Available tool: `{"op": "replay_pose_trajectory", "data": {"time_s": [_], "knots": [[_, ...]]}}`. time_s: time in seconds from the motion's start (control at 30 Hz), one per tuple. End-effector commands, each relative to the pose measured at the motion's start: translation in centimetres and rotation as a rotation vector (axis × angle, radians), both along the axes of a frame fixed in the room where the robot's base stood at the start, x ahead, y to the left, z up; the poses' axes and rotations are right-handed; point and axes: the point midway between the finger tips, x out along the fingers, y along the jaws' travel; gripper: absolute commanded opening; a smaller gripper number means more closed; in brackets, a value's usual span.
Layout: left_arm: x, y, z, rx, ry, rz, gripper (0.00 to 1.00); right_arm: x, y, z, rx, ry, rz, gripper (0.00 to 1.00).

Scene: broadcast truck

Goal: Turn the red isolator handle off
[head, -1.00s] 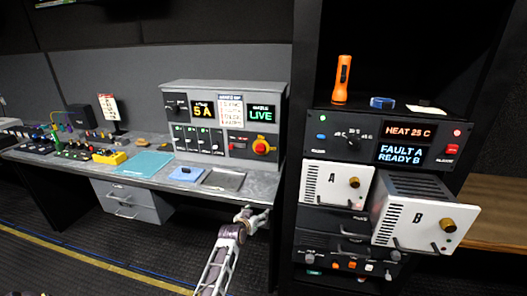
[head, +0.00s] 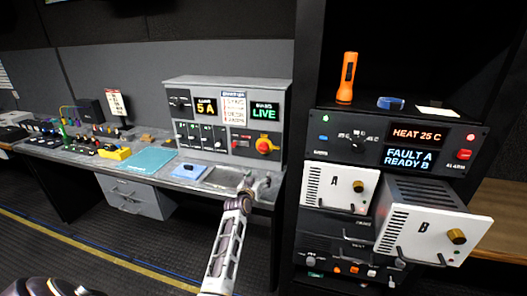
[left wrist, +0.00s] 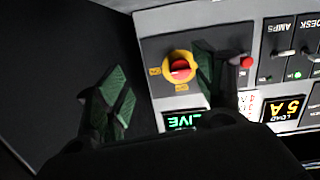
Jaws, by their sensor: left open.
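The red isolator handle (head: 264,146) sits on a round yellow base at the right end of the grey desk panel (head: 211,83). In the left wrist view the panel is upside down, and the red handle (left wrist: 181,70) shows on its yellow base with small labels beside it. The green display (head: 264,113) reads LIVE. My left gripper (head: 256,183) is open and empty, in front of and below the panel at the desk's front edge. In the left wrist view its green-padded fingers (left wrist: 160,88) are apart, with the handle seen between them, not visibly touched. My right gripper is not in view.
A black rack (head: 298,130) stands right of the desk, with module B (head: 435,225) sticking out.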

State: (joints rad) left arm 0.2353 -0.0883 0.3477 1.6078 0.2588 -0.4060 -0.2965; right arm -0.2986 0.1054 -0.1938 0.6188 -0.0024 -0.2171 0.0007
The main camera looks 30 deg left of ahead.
Motion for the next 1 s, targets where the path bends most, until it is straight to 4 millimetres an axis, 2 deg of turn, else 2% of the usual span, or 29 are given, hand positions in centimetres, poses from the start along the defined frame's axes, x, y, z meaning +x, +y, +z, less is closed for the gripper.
{"op": "replay_pose_trajectory", "data": {"time_s": [0.17,0.37,0.67,1.0], "knots": [[1.7,1.6,2.5,-0.022,-0.086,0.050,0.68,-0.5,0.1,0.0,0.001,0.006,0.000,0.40],[2.8,2.9,4.1,-0.039,-0.150,0.093,0.68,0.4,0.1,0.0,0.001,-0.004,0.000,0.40],[2.9,3.1,4.4,-0.040,-0.158,0.098,0.68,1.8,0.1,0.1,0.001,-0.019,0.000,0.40],[2.8,3.1,4.3,-0.040,-0.158,0.099,0.68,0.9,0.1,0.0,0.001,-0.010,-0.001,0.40]]}}
